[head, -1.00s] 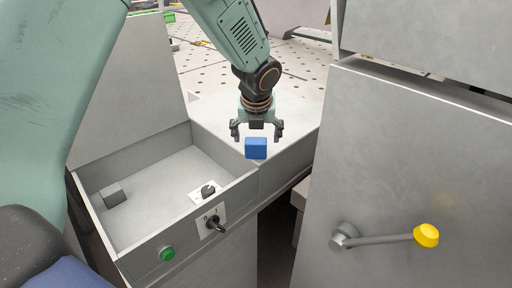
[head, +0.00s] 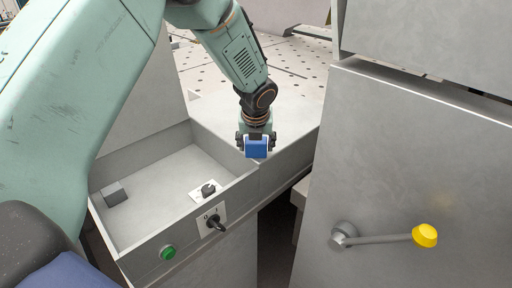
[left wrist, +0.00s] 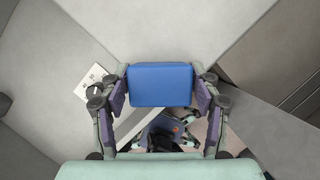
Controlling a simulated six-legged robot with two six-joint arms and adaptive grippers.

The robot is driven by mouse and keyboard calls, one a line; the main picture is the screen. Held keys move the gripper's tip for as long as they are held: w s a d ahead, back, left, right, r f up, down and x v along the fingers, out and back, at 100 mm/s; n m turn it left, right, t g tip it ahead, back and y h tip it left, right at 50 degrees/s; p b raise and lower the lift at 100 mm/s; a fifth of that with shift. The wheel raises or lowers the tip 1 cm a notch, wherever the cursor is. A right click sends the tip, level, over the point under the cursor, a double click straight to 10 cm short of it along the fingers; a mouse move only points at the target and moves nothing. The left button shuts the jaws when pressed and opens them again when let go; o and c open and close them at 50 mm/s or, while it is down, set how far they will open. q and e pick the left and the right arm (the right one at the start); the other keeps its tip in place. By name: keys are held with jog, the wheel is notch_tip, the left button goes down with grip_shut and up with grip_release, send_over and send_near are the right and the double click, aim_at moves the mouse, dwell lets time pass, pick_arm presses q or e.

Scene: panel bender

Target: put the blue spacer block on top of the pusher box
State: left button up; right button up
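The blue spacer block (head: 256,149) is at the light grey surface just beyond the right corner of the shallow tray. My left gripper (head: 256,142) is down over it from above. In the left wrist view the blue block (left wrist: 160,84) lies between the two fingers of the left gripper (left wrist: 160,92), which press against its left and right sides. Whether its underside still touches the surface is hidden. No part is marked as the pusher box; a small dark grey box (head: 115,192) lies in the tray at left. My right gripper is not in view.
The grey tray (head: 215,148) has raised walls, a small switch plate (head: 207,190) inside, and a rotary switch (head: 215,223) and green button (head: 168,252) on its front. A large grey panel with a yellow-knobbed lever (head: 425,236) stands at right.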

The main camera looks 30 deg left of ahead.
pick_arm(q)
jog(key=c, duration=0.7)
jog(key=shift+r, duration=0.15)
jog(key=shift+c, duration=0.8)
